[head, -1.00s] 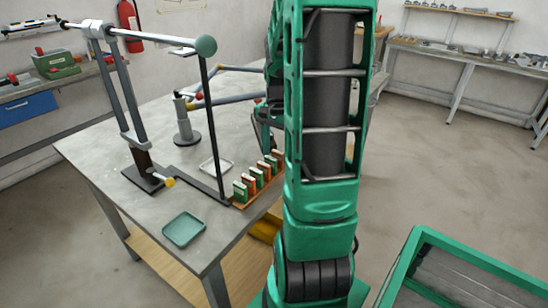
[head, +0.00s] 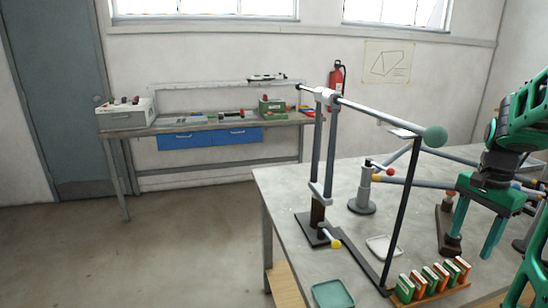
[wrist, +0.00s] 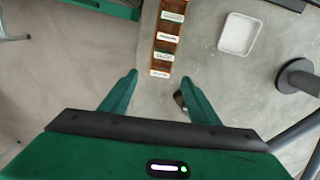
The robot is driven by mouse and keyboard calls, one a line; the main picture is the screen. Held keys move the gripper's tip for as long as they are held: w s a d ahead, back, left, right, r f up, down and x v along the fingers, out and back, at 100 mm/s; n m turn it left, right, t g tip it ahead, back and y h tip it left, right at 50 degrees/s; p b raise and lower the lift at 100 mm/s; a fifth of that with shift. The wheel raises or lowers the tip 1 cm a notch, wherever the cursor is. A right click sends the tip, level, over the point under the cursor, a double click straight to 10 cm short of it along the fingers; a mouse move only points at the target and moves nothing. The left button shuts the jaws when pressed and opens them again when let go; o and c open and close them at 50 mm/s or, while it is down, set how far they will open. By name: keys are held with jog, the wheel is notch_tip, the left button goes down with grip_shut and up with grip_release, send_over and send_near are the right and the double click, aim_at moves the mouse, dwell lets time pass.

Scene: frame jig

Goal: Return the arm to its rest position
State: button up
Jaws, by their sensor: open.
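My gripper (head: 474,243) is at the right of the head view, pointing down over the workbench, with its two green fingers apart and nothing between them. My green arm runs off the right edge of that view. In the wrist view, the open gripper (wrist: 158,80) has both fingers spread. A small dark part (wrist: 180,99) shows beside the right finger; I cannot tell if they touch. In the head view, one finger overlaps a brown stand (head: 446,228) on the bench; the gap between them is unclear.
The grey workbench (head: 283,190) carries a frame jig with a long bar (head: 380,112) ending in a green ball. A rack (head: 430,296) of green and orange blocks, a white tray (head: 381,248) and a green tray (head: 332,294) lie near its front. Open floor (head: 150,240) is at left.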

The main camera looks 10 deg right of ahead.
jog(key=s+a+f+n, duration=0.2)
jog(key=s+a+n, duration=0.8)
jog(key=s+a, duration=0.3)
jog(key=a, duration=0.2)
jog(key=shift+s+a+f, duration=0.15)
jog(key=shift+a+f, duration=0.05)
jog(key=shift+a, duration=0.1)
